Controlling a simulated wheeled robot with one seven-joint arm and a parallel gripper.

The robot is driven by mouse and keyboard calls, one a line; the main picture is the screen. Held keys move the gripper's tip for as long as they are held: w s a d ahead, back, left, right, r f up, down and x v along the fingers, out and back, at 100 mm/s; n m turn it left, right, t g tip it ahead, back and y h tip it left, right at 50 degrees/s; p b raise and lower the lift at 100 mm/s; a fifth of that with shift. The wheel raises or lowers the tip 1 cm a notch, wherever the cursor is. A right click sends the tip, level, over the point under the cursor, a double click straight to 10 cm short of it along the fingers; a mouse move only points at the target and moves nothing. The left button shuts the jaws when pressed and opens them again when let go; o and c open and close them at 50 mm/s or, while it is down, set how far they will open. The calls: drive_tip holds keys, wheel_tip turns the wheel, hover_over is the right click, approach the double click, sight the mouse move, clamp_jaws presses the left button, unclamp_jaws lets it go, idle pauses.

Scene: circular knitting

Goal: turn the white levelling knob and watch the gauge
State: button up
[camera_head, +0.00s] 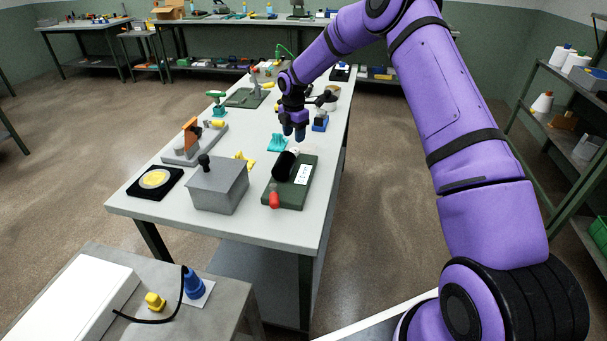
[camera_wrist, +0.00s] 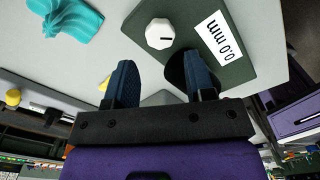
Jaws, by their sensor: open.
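The white levelling knob (camera_wrist: 160,33), with a dark line on its face, sits on the dark green base (camera_wrist: 240,28) in the wrist view. Beside it on the base is a white readout (camera_wrist: 213,38) showing 0.0 mm. The green base also shows in the head view (camera_head: 284,203), with a black cylinder (camera_head: 283,166) and a red end piece (camera_head: 274,200); the knob is hard to make out there. My gripper (camera_wrist: 158,60) is open and empty, its fingertips apart from the knob, which appears beyond the gap between them. In the head view my gripper (camera_head: 294,136) hangs above the bench behind the base.
A teal piece (camera_head: 277,142) lies close to the base. A grey box (camera_head: 218,187) with a black knob stands left of it. A yellow disc on a black pad (camera_head: 155,183) lies at the left edge. Bare bench (camera_head: 280,230) shows at the front.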

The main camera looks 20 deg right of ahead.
drive_tip(key=shift+o, duration=0.7)
drive_tip(key=shift+r, duration=0.15)
wheel_tip(320, 180, up, 6)
drive_tip(key=shift+f, duration=0.15)
